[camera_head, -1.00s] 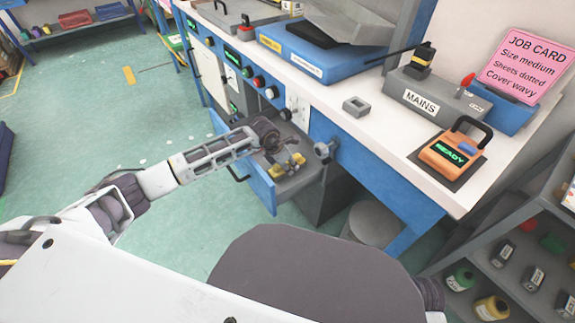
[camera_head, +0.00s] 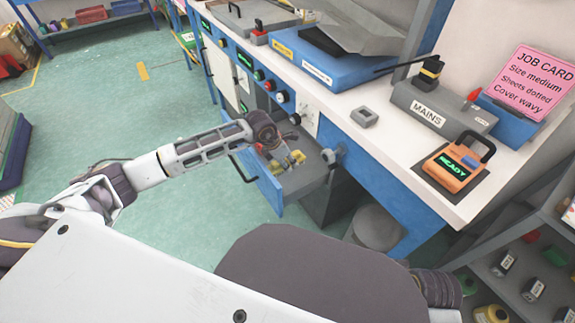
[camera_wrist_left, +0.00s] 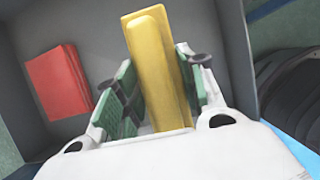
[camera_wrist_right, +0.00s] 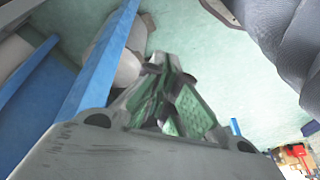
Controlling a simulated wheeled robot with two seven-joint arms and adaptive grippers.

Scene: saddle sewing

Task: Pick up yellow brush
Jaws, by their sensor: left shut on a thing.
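The yellow brush (camera_wrist_left: 158,70) is a long yellow block in the left wrist view, held between the green pads of my left gripper (camera_wrist_left: 155,85). My left gripper (camera_head: 272,148) is at the open blue-fronted drawer (camera_head: 266,186) in the head view, with yellow pieces (camera_head: 288,160) showing just below it. The arm partly hides what is held there. A red block (camera_wrist_left: 58,82) lies to the left of the brush, against the grey drawer inside. My right gripper (camera_wrist_right: 166,75) is empty, its green-padded fingers meeting at the tips, over the floor beside a blue bar.
The bench top (camera_head: 395,135) above the drawer carries a grey mains box (camera_head: 440,105), an orange READY device (camera_head: 456,168) and a blue machine (camera_head: 335,65). A shelf (camera_head: 520,250) with bottles stands at the right.

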